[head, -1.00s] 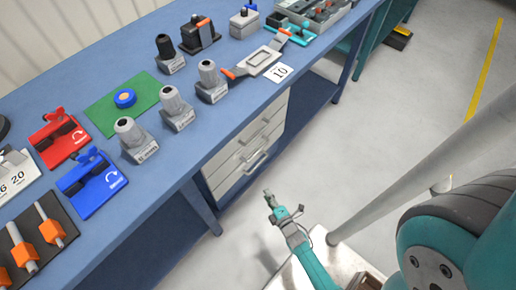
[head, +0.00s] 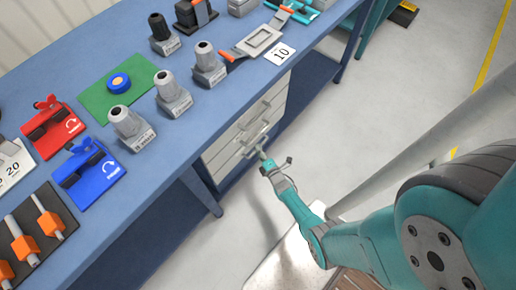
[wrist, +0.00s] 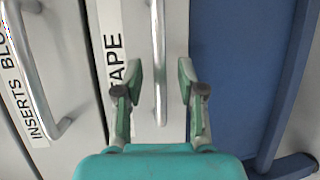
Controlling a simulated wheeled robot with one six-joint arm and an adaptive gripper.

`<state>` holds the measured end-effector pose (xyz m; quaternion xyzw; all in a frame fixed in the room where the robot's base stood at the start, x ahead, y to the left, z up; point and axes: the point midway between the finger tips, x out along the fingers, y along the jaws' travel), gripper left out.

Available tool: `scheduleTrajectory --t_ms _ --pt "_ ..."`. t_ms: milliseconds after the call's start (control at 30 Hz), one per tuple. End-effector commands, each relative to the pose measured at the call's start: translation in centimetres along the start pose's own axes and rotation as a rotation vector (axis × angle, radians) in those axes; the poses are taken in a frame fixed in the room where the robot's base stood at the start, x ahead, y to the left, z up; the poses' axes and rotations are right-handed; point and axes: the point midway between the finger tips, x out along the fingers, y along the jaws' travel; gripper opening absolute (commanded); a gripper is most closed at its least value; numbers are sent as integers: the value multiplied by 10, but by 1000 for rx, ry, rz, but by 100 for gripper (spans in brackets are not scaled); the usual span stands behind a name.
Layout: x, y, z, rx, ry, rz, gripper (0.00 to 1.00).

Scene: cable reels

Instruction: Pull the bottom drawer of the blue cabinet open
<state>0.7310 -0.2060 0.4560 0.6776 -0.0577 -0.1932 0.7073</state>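The blue cabinet (head: 215,178) is built in under the blue workbench and has a stack of pale drawers with bar handles. In the wrist view the drawer labelled TAPE (wrist: 174,100) lies beside a blue panel and appears to be the lowest. Its metal handle (wrist: 158,40) runs between the fingers of my gripper (wrist: 159,78). The fingers are open, one on each side of the bar, with gaps visible. In the head view my gripper (head: 262,156) is at the lowest handle, which it partly hides. The drawer looks closed.
Another drawer, labelled INSERTS (wrist: 75,80), has its handle (wrist: 38,75) left of my gripper in the wrist view. The workbench top (head: 110,50) carries several fixtures above the drawers. A bench leg (head: 206,194) stands left of the cabinet. The floor (head: 400,75) to the right is clear.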

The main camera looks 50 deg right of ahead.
Motion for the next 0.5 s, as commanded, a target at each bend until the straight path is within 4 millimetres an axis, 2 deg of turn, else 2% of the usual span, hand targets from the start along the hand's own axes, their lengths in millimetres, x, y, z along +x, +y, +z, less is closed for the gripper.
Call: scheduleTrajectory --t_ms 200,500 --pt "16 0 0 0 1 0 39" --pt "19 0 0 0 0 0 39"
